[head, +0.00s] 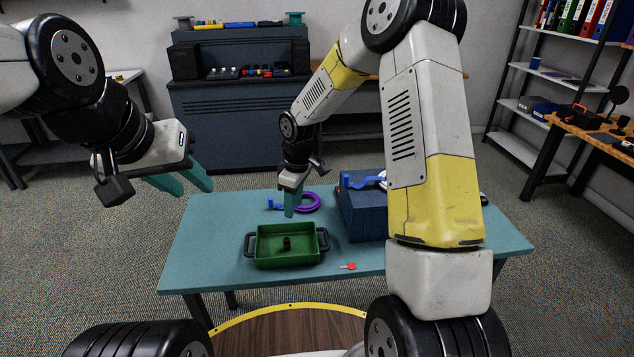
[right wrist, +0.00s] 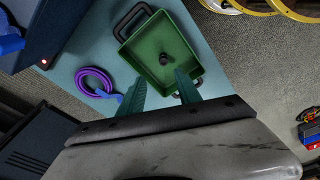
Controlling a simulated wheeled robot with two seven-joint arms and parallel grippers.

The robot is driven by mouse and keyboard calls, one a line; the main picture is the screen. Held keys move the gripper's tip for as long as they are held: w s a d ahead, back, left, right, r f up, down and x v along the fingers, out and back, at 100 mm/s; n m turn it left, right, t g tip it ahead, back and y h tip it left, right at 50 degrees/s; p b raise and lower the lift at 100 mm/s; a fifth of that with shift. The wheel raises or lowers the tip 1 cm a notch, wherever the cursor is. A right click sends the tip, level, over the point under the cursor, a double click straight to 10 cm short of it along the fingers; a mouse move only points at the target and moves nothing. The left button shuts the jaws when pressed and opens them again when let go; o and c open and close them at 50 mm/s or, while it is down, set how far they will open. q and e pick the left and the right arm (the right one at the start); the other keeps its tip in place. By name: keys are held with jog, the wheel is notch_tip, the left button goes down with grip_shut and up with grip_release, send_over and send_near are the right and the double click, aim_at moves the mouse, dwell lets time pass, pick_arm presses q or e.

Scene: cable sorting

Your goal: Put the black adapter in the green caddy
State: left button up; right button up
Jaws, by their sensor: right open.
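The green caddy (head: 262,262) stands on the teal table, with a black handle at each end. The small black adapter (head: 287,243) is inside the caddy on its floor, apart from both fingers. The right wrist view also shows the caddy (right wrist: 146,48) and the adapter (right wrist: 165,58) within its walls. My right gripper (head: 289,212) is above the caddy's back edge, pointing down, open and empty. Its two teal fingers (right wrist: 161,80) are spread in the right wrist view. My left gripper (head: 195,190) is open and empty, off the table's left side.
A purple coiled cable (head: 308,209) with blue ends lies behind the caddy. A dark blue box (head: 360,217) stands to the right, with blue pieces on top. A small red item (head: 349,267) lies near the front edge. The table's left part (head: 205,245) is clear.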

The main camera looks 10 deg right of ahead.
jog(key=s+d+r+m+t, duration=0.1)
jog(key=s+d+r+m, duration=0.3)
jog(key=r, duration=0.6)
jog(key=s+d+r+m+t, duration=0.2)
jog(key=s+d+r, duration=0.3)
jog(key=r, duration=0.4)
jog(key=s+d+r+m+t, duration=0.1)
jog(key=s+r+m, duration=0.2)
jog(key=s, duration=0.5)
jog(key=s+d+r+m+t+y, duration=0.1)
jog(key=s+r+m, duration=0.2)
jog(key=s, duration=0.5)
jog(key=shift+s+d+r, duration=0.3)
jog(key=shift+d+r, duration=0.05)
